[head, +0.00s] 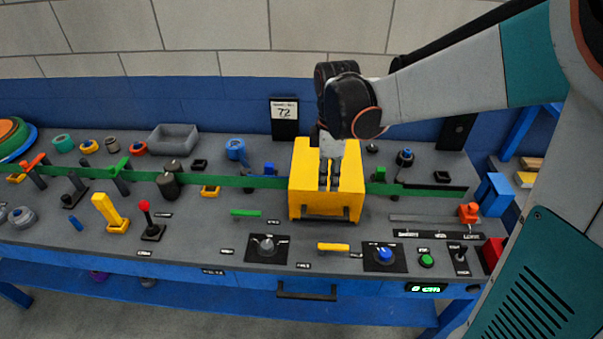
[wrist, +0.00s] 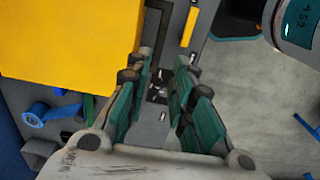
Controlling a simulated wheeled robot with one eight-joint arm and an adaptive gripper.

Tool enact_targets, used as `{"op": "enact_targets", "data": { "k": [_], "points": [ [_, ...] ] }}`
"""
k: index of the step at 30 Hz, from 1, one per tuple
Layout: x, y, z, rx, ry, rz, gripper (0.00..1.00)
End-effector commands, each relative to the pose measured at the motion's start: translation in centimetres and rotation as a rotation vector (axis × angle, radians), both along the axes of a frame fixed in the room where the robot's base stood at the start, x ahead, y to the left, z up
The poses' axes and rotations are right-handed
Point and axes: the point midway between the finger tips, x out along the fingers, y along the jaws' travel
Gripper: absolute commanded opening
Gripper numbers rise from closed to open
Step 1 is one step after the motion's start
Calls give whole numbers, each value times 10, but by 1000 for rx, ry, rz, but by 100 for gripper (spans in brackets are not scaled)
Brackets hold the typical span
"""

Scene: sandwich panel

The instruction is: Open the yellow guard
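The yellow guard (head: 350,190) is a boxy cover standing over the green strip on the panel. It has a dark handle (head: 325,218) low on its front face and looks closed. In the wrist view the guard (wrist: 65,45) fills the upper left, beside the fingers. My gripper (head: 329,183) points down and overlaps the guard's front face in the head view. In the wrist view my gripper (wrist: 163,88) has its fingers apart, with nothing seen held between them. The handle cannot be made out in the wrist view, and I cannot tell whether the fingers touch the guard.
A green strip (head: 240,182) runs across the grey panel through the guard. In front are a dark knob plate (head: 253,256), a yellow bar (head: 333,247) and a blue knob (head: 384,254). A red-tipped lever (head: 145,206) stands left. A 72 sign (head: 284,112) stands behind.

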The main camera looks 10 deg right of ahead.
Motion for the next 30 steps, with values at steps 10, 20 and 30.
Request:
{"op": "enact_targets", "data": {
  "k": [10, 20, 30],
  "points": [
    [0, 0, -49, 1, 2, 4, 22],
    [0, 0, -110, 0, 1, 3, 22],
    [0, 0, -137, 0, 1, 3, 22]
  ]
}}
